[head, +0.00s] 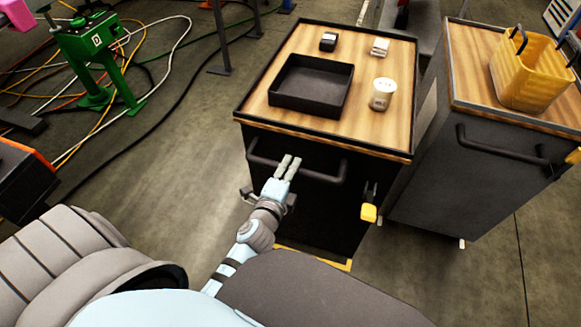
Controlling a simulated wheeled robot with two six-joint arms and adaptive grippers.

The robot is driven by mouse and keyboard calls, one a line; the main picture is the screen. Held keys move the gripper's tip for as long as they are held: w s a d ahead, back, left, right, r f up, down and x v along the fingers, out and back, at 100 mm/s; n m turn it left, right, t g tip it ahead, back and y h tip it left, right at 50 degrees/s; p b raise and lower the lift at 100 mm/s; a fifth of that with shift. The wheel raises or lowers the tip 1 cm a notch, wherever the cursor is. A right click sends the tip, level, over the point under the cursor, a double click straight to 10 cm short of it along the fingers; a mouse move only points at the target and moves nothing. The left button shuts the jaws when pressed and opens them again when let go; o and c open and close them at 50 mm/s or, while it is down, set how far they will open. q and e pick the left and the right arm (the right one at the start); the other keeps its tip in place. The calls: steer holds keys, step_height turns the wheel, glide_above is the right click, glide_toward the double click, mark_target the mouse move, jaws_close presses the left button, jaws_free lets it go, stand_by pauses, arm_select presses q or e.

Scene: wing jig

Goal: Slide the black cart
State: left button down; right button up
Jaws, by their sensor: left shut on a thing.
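The black cart (325,215) stands in the middle of the head view, with a wooden top and dark sides. A dark bar handle (322,177) runs across its upper front. My left gripper (288,168) is at the left-middle part of this handle, with its pale fingers shut on the bar. The fingers hide part of the bar. My right gripper is not in view.
A black tray (310,112), a white cup (382,95) and two small items sit on the cart top. A second dark cart (470,190) with a yellow basket (530,75) stands close on the right.

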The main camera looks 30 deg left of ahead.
arm_select(q)
steer(key=shift+s+f, duration=0.15)
steer(key=shift+f, duration=0.1)
steer(key=c, duration=1.7)
jaws_free()
steer(key=shift+o, duration=1.3)
steer(key=shift+s+r, duration=0.15)
steer(key=v, duration=0.7)
steer(key=shift+s, duration=0.25)
steer(key=shift+r, duration=0.15)
